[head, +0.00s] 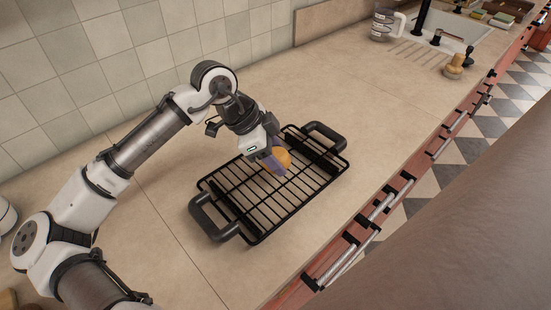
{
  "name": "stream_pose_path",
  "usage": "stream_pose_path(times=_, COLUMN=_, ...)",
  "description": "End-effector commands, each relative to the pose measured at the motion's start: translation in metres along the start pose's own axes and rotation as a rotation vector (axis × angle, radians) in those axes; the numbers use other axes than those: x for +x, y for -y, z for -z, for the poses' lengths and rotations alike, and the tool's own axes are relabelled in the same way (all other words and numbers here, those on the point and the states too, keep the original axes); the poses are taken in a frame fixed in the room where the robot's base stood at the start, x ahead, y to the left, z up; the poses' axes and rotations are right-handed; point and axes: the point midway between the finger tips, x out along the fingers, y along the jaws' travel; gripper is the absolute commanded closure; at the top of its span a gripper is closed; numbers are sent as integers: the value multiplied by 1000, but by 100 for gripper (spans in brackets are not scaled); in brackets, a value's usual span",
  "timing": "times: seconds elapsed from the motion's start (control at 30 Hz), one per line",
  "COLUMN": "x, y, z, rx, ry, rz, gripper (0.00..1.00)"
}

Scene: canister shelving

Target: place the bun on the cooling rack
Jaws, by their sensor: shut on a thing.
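The bun (284,157) is golden-orange and round, partly hidden by my gripper's finger. My gripper (276,163) is shut on the bun, over the far middle part of the cooling rack. The cooling rack (224,190) is a black wire grid with two thick black handles, lying at a slant on the beige counter. I cannot tell whether the bun touches the rack's wires or hangs just above them. The rack's grid looks otherwise empty.
The beige counter (385,130) is clear around the rack. A tiled wall (100,60) runs behind it. A clear jug (383,24) and a sink with a black tap stand at the far end. The counter's front edge has red drawers with metal handles.

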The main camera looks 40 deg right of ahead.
Motion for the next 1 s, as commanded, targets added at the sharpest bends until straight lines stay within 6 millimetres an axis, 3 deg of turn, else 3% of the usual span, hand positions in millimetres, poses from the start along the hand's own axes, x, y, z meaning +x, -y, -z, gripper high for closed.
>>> stream_pose_path(times=0.2, x=20, y=0, z=-12, rx=-1, ry=0, rz=-1, gripper=72)
stream_pose_path(times=0.57, x=25, y=0, z=-14, rx=0, ry=-1, rz=-1, gripper=72)
stream_pose_path(times=0.6, x=24, y=0, z=-14, rx=0, ry=0, rz=-1, gripper=46)
stream_pose_path(times=0.73, x=23, y=0, z=-14, rx=0, ry=0, rz=-1, gripper=29)
stream_pose_path(times=1.0, x=23, y=0, z=-13, rx=0, ry=1, rz=-1, gripper=28)
